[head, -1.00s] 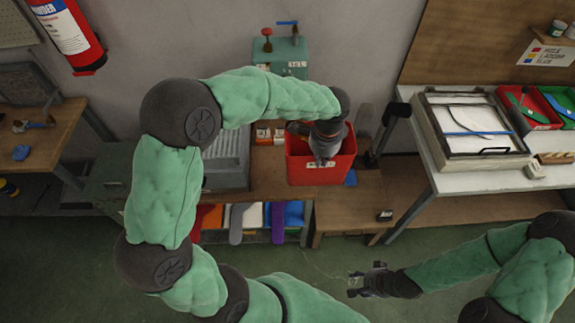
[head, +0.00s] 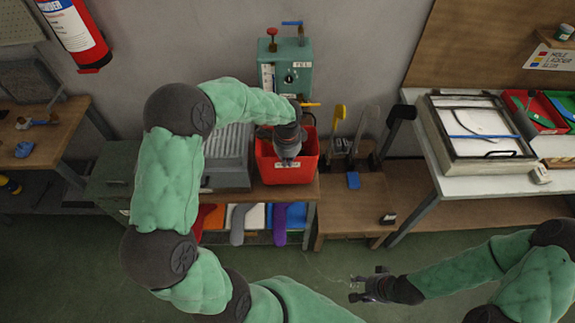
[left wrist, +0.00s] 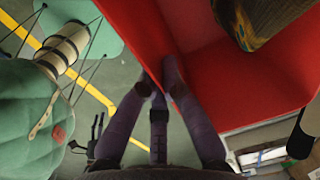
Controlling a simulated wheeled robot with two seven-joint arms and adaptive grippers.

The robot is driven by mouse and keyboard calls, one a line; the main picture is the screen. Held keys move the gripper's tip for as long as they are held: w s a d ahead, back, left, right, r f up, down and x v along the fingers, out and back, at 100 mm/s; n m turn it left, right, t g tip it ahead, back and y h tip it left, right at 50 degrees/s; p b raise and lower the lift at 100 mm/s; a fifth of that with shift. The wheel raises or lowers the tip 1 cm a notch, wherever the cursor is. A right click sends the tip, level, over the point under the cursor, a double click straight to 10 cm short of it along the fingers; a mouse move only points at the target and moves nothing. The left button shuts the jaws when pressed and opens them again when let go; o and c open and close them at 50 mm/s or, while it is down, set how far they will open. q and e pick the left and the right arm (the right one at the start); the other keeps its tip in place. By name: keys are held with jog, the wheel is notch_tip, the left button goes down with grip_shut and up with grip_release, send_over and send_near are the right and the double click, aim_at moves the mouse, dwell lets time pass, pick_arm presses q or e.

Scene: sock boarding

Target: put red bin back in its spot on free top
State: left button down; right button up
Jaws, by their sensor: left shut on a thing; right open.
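The red bin (head: 287,171) is at the right end of the wooden bench, beside the grey ribbed unit, with a white label on its front. My left gripper (head: 287,160) is over its front wall. In the left wrist view the fingers (left wrist: 165,85) are shut on the red bin's wall (left wrist: 215,85), and a dark brownish thing shows inside the bin. Whether the bin touches the bench top is hard to tell. My right gripper (head: 357,287) is open and empty, low over the green floor.
A grey ribbed unit (head: 228,158) stands left of the bin, and a green machine (head: 285,70) behind it. To the right is a lower wooden stand (head: 350,205) with upright tools and a blue piece (head: 353,180). Coloured fabrics hang below the bench.

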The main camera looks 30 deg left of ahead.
pick_arm(q)
jog(key=shift+f, duration=1.35)
jog(key=c, duration=1.8)
grip_release()
jog(key=shift+f, duration=0.2)
jog(key=shift+c, duration=0.2)
jog(key=o, duration=0.4)
jog(key=shift+o, duration=0.2)
jog(key=shift+r, duration=0.1)
